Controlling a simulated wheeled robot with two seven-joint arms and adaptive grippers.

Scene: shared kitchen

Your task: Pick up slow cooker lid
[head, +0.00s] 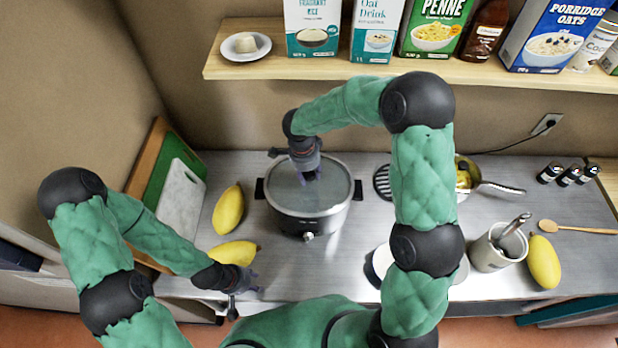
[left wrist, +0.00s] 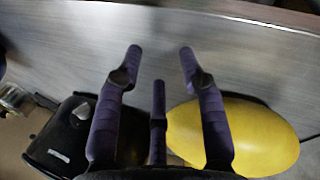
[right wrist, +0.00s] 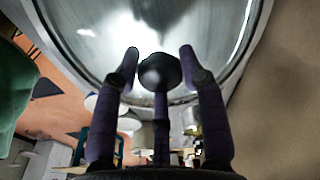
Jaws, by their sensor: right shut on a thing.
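The slow cooker (head: 309,215) stands on the steel counter with its round glass lid (head: 334,182) over the pot. I cannot tell whether the lid's rim is seated or slightly raised. My right gripper (head: 309,176) is above the lid's middle, its fingers closed around the black knob (right wrist: 160,71). The right wrist view shows the clear glass lid (right wrist: 100,35) just beyond the fingertips. My left gripper (head: 237,303) is over the counter's front edge, lower left of the cooker. In the left wrist view its fingers (left wrist: 160,62) are spread and empty.
Yellow fruits (head: 229,209) lie left of the cooker, one (head: 233,253) close to my left gripper. Cutting boards (head: 180,195) lean at the left wall. A pan (head: 470,180) and utensil pot (head: 496,248) stand right. A loaded shelf (head: 270,66) hangs above.

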